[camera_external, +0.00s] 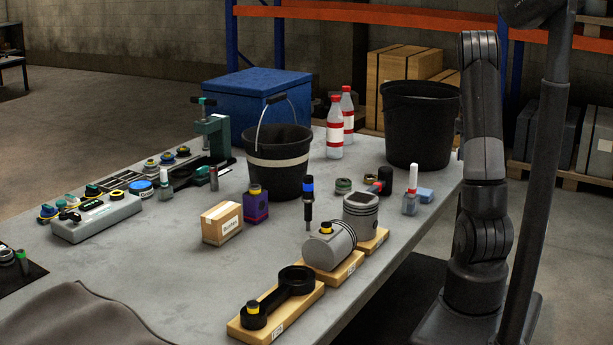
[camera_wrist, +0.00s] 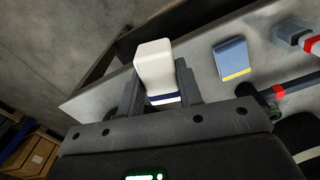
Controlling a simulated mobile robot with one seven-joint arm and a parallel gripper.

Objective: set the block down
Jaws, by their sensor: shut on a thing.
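A white block (camera_wrist: 155,62) with a dark blue band near its lower end is between the two dark fingers of my gripper (camera_wrist: 160,92) in the wrist view. My gripper is shut on it, one finger at each side. The block shows in front of the grey table's edge; its height above the table I cannot tell. In the external view my gripper and the held block cannot be made out; only parts of my arm show at the right.
A blue block with a yellow edge (camera_wrist: 233,58) lies on the table. Buckets (camera_external: 278,165), bottles (camera_external: 334,128), a cardboard box (camera_external: 222,222) and engine parts on wooden bases (camera_external: 275,305) crowd the table's right half. Bare tabletop (camera_external: 150,262) shows at the front left middle.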

